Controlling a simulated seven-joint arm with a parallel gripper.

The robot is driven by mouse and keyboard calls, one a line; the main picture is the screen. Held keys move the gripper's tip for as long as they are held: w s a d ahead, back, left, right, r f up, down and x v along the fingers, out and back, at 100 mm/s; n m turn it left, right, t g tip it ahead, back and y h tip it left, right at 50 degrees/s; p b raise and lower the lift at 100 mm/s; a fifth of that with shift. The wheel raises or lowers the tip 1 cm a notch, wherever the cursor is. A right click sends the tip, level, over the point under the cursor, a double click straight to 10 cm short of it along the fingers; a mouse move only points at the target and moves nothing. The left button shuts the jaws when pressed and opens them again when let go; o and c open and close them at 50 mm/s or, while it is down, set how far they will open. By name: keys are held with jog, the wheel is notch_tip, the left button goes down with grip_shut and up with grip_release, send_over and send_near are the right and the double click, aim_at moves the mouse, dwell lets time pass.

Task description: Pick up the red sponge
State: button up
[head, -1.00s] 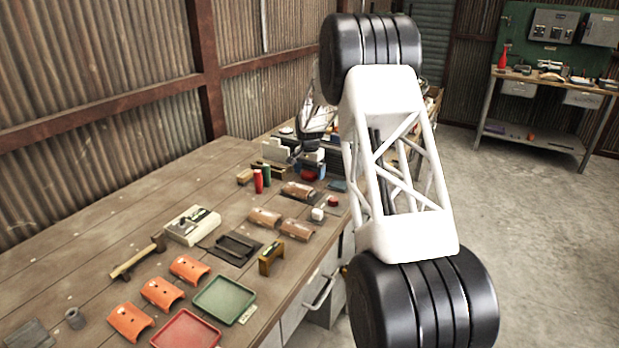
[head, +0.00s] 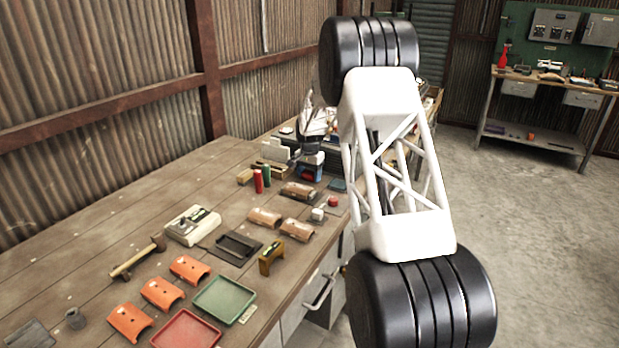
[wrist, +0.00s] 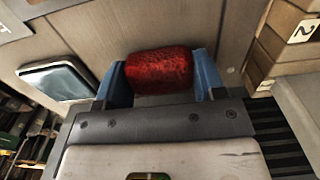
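The red sponge (wrist: 158,71) lies on the wooden bench top in the wrist view, between the two blue fingers of my gripper (wrist: 162,78). The fingers are wide apart, one at each end of the sponge. Any gap at its ends is very small, and I cannot tell whether they touch it. In the head view my gripper (head: 308,168) is low over the far part of the bench, among the clutter. I cannot make out the sponge there.
A dark flat case (wrist: 56,82) lies left of the sponge in the wrist view. Wooden blocks marked with a number (wrist: 285,42) stand close on the right. In the head view, red and green cylinders (head: 262,178) stand near my gripper on the workbench (head: 120,215).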

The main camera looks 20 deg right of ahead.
aim_at(310, 173)
jog(key=shift+c, duration=0.9)
jog(key=shift+r, duration=0.1)
jog(key=shift+r, duration=1.8)
jog(key=s, duration=0.5)
jog(key=s+a, duration=0.1)
jog(key=s, duration=0.4)
jog(key=s+a+r, duration=0.1)
jog(key=s, duration=0.4)
jog(key=shift+s+r, duration=0.1)
jog(key=shift+s, duration=0.3)
